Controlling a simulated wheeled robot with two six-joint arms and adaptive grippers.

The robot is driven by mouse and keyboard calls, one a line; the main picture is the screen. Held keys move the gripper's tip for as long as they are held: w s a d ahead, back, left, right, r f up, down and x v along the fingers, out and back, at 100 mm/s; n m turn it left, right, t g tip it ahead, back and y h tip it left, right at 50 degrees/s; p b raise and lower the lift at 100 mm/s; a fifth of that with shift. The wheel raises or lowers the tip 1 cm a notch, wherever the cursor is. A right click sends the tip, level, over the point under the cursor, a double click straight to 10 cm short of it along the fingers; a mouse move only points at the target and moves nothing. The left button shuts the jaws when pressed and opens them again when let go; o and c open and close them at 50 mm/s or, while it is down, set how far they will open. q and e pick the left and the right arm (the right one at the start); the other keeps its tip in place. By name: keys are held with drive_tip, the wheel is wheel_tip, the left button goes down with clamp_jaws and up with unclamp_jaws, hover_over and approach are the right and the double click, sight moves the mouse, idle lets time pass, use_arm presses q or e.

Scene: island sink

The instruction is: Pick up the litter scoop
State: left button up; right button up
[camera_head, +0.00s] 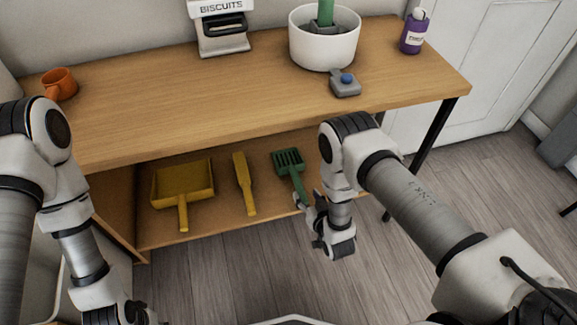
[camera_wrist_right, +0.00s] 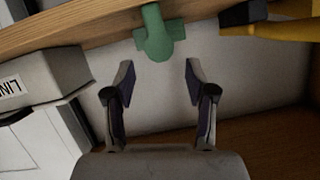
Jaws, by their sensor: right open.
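The green litter scoop (camera_head: 289,163) lies on the lower shelf of the wooden table, its slotted head toward the back and its handle toward the front edge. My right gripper (camera_head: 308,204) is at the handle's front end and partly hides it. In the right wrist view the scoop's green handle end (camera_wrist_right: 157,38) shows beyond and between the spread fingertips of the right gripper (camera_wrist_right: 158,72), apart from both. The right gripper is open and empty. My left gripper (camera_head: 122,314) is at the bottom left edge, partly cut off; its fingers are unclear.
A yellow dustpan (camera_head: 183,181) and a yellow brush (camera_head: 243,184) lie left of the scoop on the shelf. A labelled box (camera_wrist_right: 40,80) shows in the wrist view. The tabletop (camera_head: 210,105) is above the shelf; a black leg (camera_head: 436,130) stands right.

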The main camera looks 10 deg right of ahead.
sight(299, 186)
drive_tip(key=shift+s+a+f, duration=0.1)
drive_tip(key=b+x, duration=0.2)
drive_tip(key=x, duration=0.5)
drive_tip(key=shift+f+b, duration=0.25)
drive_tip(key=shift+b, duration=0.15)
drive_tip(key=shift+r, duration=0.1)
clamp_jaws()
